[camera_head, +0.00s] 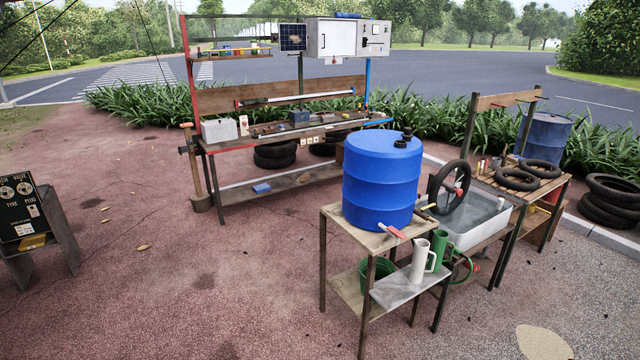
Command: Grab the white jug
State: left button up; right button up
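The white jug (421,262) stands upright on a small grey shelf (392,293) at the front of a wooden stand, right of the middle of the view. It is tall and narrow, and its handle is on its right side. A green jug (439,250) stands close behind it on the right. Neither of my grippers shows in the view.
A big blue barrel (381,182) sits on the stand above and behind the jugs, with a red-handled tool (393,231) at the top's front edge. A water basin (474,222) and tyre stand right. A workbench (290,130) stands behind. Open ground lies front left.

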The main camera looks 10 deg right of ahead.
aim_at(421, 248)
jog(key=z, duration=0.3)
jog(key=i, duration=2.1)
jog(key=z, duration=0.45)
